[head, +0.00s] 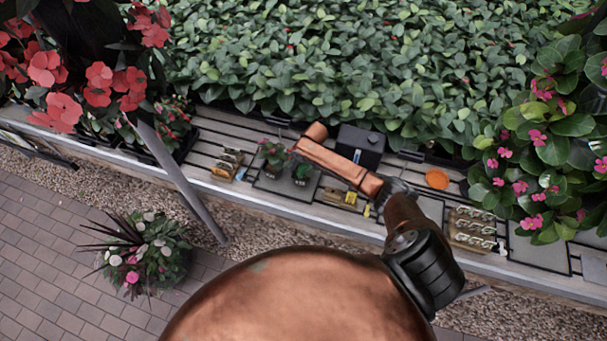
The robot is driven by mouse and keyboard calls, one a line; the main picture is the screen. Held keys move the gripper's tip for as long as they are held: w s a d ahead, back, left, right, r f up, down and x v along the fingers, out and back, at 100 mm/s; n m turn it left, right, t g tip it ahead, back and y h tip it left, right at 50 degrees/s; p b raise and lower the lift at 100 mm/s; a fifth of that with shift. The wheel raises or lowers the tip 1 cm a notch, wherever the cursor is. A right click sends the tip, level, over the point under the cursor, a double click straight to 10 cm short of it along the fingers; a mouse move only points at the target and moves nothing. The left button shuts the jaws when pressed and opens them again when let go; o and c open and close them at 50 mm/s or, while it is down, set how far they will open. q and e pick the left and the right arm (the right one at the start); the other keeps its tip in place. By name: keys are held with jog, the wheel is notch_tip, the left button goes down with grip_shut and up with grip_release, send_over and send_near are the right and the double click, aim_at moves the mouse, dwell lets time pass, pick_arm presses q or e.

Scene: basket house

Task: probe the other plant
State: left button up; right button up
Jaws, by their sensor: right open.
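Two small potted plants stand side by side on grey pads on the slatted bench. The left plant (272,153) has reddish flowers, and the right plant (302,173) is a low green one. My right arm comes in from the lower right, its copper forearm reaching left over the bench. My right gripper (292,150) is at the far end of this arm, close to the two plants; it is small and partly hidden, and I see nothing held in it. Whether it touches a plant I cannot tell. My left gripper is not in view.
A black box (360,146) stands behind my forearm. An orange disc (437,179), a rack of pale rolled items (474,229) and a small wooden holder (227,164) are on the bench (205,187). Dense foliage lies behind. A flower pot (145,250) stands on the paving.

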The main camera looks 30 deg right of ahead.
jog(key=v, duration=1.2)
jog(key=shift+s, duration=0.1)
